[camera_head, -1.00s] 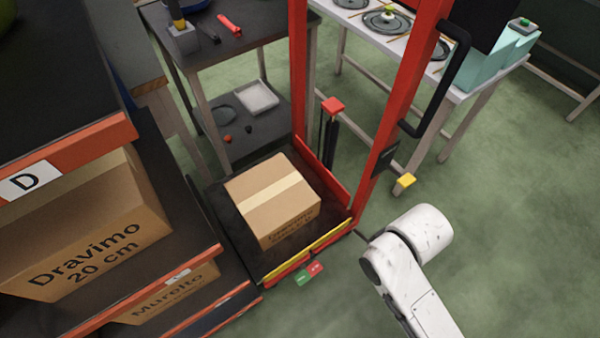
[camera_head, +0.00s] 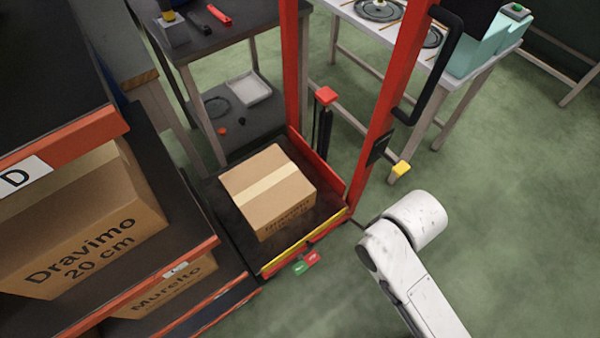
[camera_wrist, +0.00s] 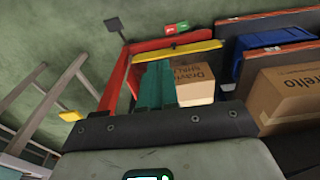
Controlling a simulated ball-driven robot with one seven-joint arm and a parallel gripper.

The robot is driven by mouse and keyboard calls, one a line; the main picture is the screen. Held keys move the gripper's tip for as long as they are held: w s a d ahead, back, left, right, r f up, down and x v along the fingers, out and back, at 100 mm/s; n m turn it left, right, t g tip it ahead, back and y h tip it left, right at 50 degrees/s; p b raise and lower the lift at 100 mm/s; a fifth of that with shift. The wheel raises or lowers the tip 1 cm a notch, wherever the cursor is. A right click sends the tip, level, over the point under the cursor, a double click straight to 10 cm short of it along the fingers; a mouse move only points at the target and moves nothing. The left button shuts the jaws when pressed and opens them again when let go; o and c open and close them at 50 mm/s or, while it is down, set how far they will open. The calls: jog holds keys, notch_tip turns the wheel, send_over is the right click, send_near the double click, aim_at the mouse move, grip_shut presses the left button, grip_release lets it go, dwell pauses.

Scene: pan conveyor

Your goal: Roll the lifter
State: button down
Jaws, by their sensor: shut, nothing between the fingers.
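The lifter stands in the middle of the head view, with a red mast (camera_head: 385,85), a dark platform (camera_head: 225,205) and a black handle (camera_head: 440,60). A taped cardboard box (camera_head: 268,190) rests on the platform. A yellow strip (camera_head: 305,245) runs along its front edge, beside green and red buttons (camera_head: 306,262). In the wrist view the lifter's red frame (camera_wrist: 165,44) and the box (camera_wrist: 195,86) appear beyond my gripper (camera_wrist: 160,127). My gripper is shut and empty, apart from the lifter. The head view shows my white arm right of the platform, with the gripper hidden.
A shelf (camera_head: 75,145) with labelled boxes stands close left of the lifter. A dark table (camera_head: 225,35) and a pale table (camera_head: 480,50) stand behind it. Green floor (camera_head: 520,200) is open at the right and in front.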

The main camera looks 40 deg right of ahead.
jog(key=c, duration=1.4)
grip_release()
jog(key=shift+o, duration=0.6)
jog(key=shift+w+d+r, duration=0.1)
jog(key=shift+w, duration=0.05)
jog(key=shift+o, duration=1.3)
jog(key=w+d+r+t+y+p, duration=0.2)
jog(key=w+d+r+t, duration=0.3)
jog(key=w+r, duration=0.1)
jog(key=shift+w+t, duration=0.4)
jog(key=shift+w, duration=0.05)
jog(key=m+t+h+p, duration=0.25)
jog(key=t+h, duration=0.25)
jog(key=t, duration=0.6)
send_near(441, 61)
jog(key=d, duration=0.1)
jog(key=shift+n, duration=0.35)
jog(key=w+p, duration=0.1)
jog(key=w, duration=0.2)
jog(key=w+d+p, duration=0.1)
jog(key=w, duration=0.2)
jog(key=w+d+p, duration=0.1)
jog(key=w, duration=0.3)
jog(key=shift+f, duration=0.3)
jog(key=shift+c, duration=0.4)
grip_shut()
